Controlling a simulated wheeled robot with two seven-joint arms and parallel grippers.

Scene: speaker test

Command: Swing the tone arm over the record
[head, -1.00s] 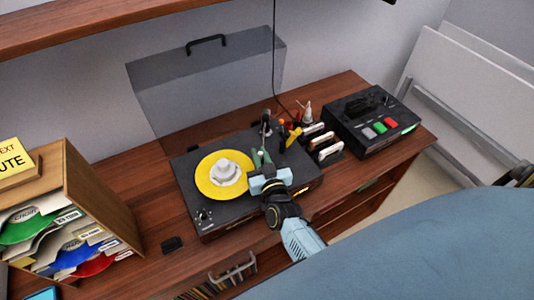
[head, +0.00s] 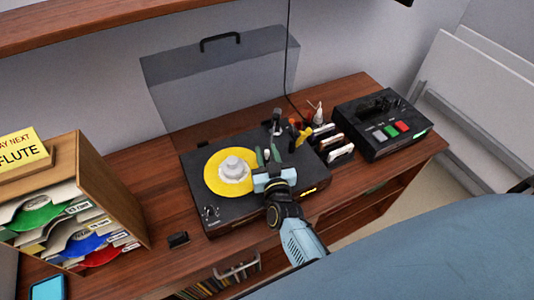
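A black turntable (head: 222,215) sits on the wooden desk. A yellow record (head: 214,184) lies on it, with a pale grey stepped piece (head: 234,168) at its centre. The tone arm (head: 276,122) has its dark upright pivot end at the back right of the deck; the rest is hard to make out near my gripper. My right gripper (head: 268,156) is over the deck just right of the record, its two greenish fingers apart and pointing toward the pivot. I cannot tell whether the tone arm lies between them. My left gripper is not in view.
A grey translucent lid (head: 215,85) stands up behind the turntable. Cartridge-like items in a rack (head: 338,152) and a black button box (head: 380,125) stand to the right. A wooden record sorter (head: 110,190) stands left. The desk's front left is mostly clear.

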